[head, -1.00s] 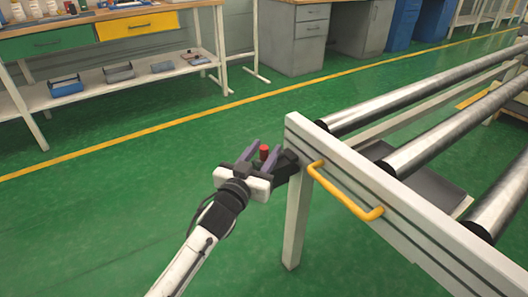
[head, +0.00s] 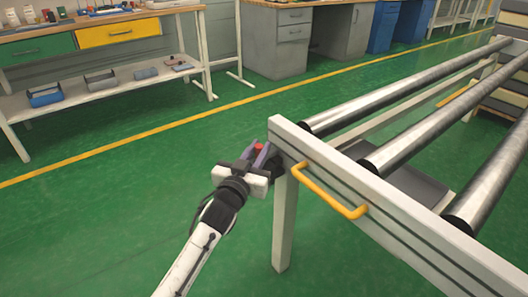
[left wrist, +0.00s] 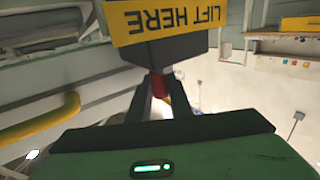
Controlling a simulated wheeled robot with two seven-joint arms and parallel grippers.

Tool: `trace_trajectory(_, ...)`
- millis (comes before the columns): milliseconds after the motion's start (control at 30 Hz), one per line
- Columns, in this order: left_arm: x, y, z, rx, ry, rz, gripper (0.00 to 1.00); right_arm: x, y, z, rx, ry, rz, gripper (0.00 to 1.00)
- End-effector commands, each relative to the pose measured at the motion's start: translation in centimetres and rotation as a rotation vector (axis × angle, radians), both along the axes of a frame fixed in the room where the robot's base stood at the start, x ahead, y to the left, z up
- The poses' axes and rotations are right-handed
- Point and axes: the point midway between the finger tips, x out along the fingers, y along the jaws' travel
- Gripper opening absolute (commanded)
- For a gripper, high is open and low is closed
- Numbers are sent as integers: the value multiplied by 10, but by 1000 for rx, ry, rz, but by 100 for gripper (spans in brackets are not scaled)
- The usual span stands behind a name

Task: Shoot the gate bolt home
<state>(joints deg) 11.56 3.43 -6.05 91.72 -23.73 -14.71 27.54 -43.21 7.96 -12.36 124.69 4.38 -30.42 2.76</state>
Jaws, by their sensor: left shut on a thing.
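The bolt's red knob (head: 259,148) is at the far left end of the white gate bar (head: 345,190) of the roller table. My left gripper (head: 260,155) is shut on the red knob, one finger on each side of it. In the left wrist view my gripper (left wrist: 160,100) has the red knob (left wrist: 160,86) between its fingers, just under a dark block (left wrist: 170,50). How far the bolt is in cannot be told, as the gripper hides it. My right gripper is not in view.
A yellow handle (head: 335,193) sticks out of the gate bar, right of the gripper. Steel rollers (head: 400,95) lie behind the bar. A yellow "LIFT HERE" label (left wrist: 160,18) shows in the left wrist view. The green floor (head: 120,215) on the left is clear.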

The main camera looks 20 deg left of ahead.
Motion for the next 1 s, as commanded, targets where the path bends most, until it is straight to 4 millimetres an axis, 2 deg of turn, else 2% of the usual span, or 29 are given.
trace_trajectory(100, 1, -4, 3, -3, -6, -6, 0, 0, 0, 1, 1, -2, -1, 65)
trace_trajectory(133, 1, -4, 3, -3, -6, -7, 22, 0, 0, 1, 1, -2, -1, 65)
trace_trajectory(233, 1, -4, 3, -3, -6, -7, 37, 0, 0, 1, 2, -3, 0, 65)
trace_trajectory(500, 1, -3, 2, -2, -3, -5, 37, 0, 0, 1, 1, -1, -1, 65)
trace_trajectory(633, -7, -3, 2, -3, -2, -5, 37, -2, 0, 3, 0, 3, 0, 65)
trace_trajectory(1000, -75, -4, 3, -4, -2, -6, 37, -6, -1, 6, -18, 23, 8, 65)
